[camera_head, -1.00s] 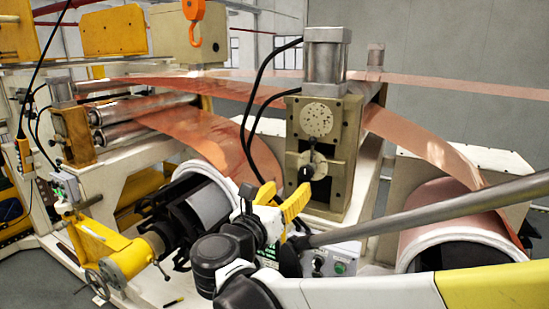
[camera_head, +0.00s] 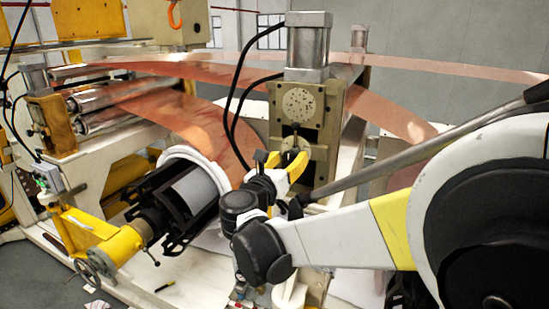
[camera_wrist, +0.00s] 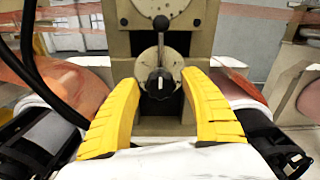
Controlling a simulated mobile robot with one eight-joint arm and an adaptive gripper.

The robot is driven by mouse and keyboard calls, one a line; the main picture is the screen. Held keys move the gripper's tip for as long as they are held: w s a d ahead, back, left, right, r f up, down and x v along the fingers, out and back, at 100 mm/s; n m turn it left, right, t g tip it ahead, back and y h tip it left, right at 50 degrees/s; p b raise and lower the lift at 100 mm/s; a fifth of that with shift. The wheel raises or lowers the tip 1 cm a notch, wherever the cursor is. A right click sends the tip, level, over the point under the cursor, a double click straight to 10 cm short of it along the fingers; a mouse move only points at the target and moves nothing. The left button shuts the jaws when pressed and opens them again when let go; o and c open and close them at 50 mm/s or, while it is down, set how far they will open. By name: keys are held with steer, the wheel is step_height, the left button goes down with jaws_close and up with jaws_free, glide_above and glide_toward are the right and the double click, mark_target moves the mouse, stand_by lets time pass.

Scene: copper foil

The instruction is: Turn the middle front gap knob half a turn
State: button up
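The black gap knob (camera_wrist: 159,84) sits on the front of the beige roller stand, below a round speckled plate (camera_head: 300,103). In the wrist view it lies between the tips of the yellow fingers of my gripper (camera_wrist: 158,82), with space showing on both sides. My gripper (camera_head: 291,163) is open and in front of the knob in the head view, where its fingers and wrist largely cover the knob. I cannot tell whether the fingertips reach as deep as the knob.
A grey cylinder (camera_head: 307,45) tops the stand, with black hoses beside it. Copper foil (camera_head: 190,118) runs past on both sides. A black and white roll shaft (camera_head: 185,195) and a yellow bracket (camera_head: 95,240) stand at left. Grey floor shows at lower left.

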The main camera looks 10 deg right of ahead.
steer(key=c, duration=0.9)
